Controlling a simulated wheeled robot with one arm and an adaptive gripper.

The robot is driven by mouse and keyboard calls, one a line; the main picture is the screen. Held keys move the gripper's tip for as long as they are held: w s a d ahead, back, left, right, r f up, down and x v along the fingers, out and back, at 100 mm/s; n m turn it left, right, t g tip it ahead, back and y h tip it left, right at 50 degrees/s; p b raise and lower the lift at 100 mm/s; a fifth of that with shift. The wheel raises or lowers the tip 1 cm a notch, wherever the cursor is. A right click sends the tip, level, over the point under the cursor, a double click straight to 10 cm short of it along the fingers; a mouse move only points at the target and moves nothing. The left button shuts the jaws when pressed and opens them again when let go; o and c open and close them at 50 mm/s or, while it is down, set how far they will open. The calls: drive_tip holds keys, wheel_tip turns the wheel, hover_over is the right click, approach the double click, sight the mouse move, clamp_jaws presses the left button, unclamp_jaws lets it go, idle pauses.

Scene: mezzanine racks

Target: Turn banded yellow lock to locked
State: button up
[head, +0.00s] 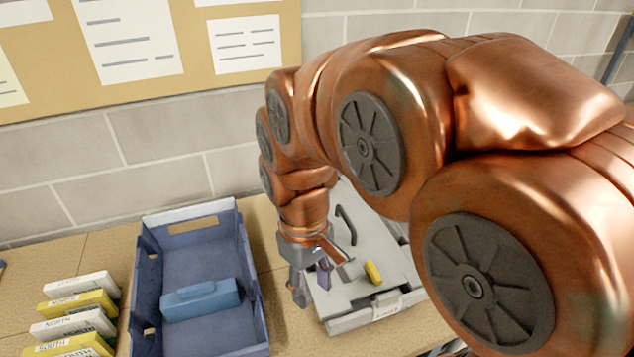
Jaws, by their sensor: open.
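A small yellow piece (373,272), which looks like the yellow lock, sits on top of a pale grey case (347,323). Its bands and its turn position are too small to make out.
The case has a dark curved handle (346,224) and a front label. A blue tray (196,215) with a blue block (201,300) stands to the left. White and yellow labelled blocks (78,303) stand at far left. A brick wall rises behind.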

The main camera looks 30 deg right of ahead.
drive_tip(key=w+d+n+b, duration=0.1)
drive_tip(key=w+d+n, duration=0.1)
drive_tip(key=w+d, duration=0.45)
drive_tip(key=w+d+r+n, duration=0.1)
drive_tip(key=w+d+n, duration=0.15)
drive_tip(key=w, duration=0.65)
drive_tip(key=w+d+n+b, duration=0.1)
drive_tip(key=w+d+n, duration=0.1)
drive_tip(key=w+d, duration=0.45)
drive_tip(key=w+d+f+n, duration=0.2)
drive_tip(key=w+d, duration=0.2)
drive_tip(key=w+d+f+n+t, duration=0.1)
drive_tip(key=w+d+f+n, duration=0.1)
drive_tip(key=w+d, duration=0.1)
drive_tip(key=w+d+f+n+b, duration=0.1)
drive_tip(key=w+d+f+n, duration=0.1)
drive_tip(key=w+d, duration=0.2)
drive_tip(key=shift+w+d+f+n+t, duration=0.15)
drive_tip(key=shift+w+f, duration=0.05)
drive_tip(key=shift+w, duration=0.3)
drive_tip(key=shift+w+d+f+n+t, duration=0.1)
drive_tip(key=shift+w+d+f+t, duration=0.05)
drive_tip(key=shift+w, duration=0.35)
drive_tip(key=shift+w+d+f+n, duration=0.2)
drive_tip(key=shift+d+f+n, duration=0.1)
drive_tip(key=shift+d+f, duration=0.05)
drive_tip(key=shift+f+p, duration=1.4)
drive_tip(key=shift+f, duration=2.4)
drive_tip(key=shift+c, duration=0.4)
clamp_jaws()
